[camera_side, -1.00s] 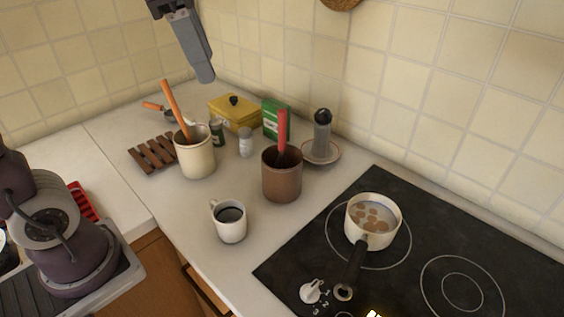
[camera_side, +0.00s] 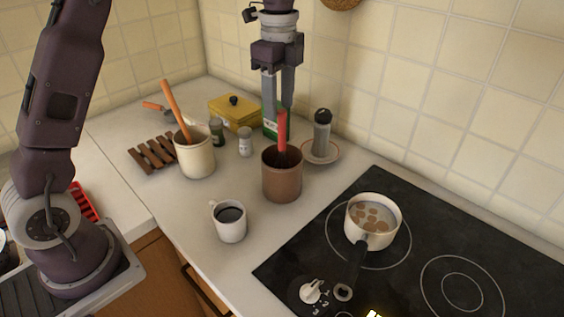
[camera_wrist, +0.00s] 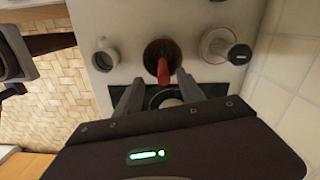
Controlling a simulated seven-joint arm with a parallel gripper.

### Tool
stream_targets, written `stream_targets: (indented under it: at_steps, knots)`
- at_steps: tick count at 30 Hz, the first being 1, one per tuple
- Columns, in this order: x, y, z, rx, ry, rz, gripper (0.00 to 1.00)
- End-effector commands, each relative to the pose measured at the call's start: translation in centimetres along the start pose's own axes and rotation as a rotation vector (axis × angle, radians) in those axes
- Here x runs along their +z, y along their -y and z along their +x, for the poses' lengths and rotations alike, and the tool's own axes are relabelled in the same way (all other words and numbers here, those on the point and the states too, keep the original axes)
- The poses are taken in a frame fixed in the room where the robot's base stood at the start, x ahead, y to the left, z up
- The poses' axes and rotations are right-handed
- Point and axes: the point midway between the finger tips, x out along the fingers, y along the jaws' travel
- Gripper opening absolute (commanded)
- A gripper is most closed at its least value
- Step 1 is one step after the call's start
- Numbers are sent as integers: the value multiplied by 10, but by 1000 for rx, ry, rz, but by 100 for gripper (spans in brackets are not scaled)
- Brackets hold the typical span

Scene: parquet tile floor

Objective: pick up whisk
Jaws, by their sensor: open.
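The whisk shows as a red handle (camera_side: 282,130) standing upright in a brown pot (camera_side: 281,183) on the counter; its lower end is hidden inside the pot. In the wrist view the red handle (camera_wrist: 163,70) rises from the round pot (camera_wrist: 158,48), close to the space between my fingers. My gripper (camera_side: 279,106) points down above the pot, with its fingertips around the height of the handle's top. In the wrist view my gripper (camera_wrist: 158,82) is open, fingers apart, with nothing held. I cannot tell whether a finger touches the handle.
A grinder (camera_side: 322,132) on a saucer (camera_side: 333,155) stands close right of the pot. A cream crock (camera_side: 194,158), white shaker (camera_side: 245,142) and mug (camera_side: 230,222) stand left. A saucepan (camera_side: 385,238) sits on the black hob (camera_side: 420,265).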

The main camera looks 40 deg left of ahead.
Motion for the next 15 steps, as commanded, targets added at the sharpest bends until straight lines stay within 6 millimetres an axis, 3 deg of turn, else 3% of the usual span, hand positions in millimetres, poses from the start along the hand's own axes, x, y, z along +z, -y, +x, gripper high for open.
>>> stream_targets:
  at_steps: [1,15]
  knots:
    - [0,-1,13,4,1,0,46]
    - [-3,5,86,2,1,-1,46]
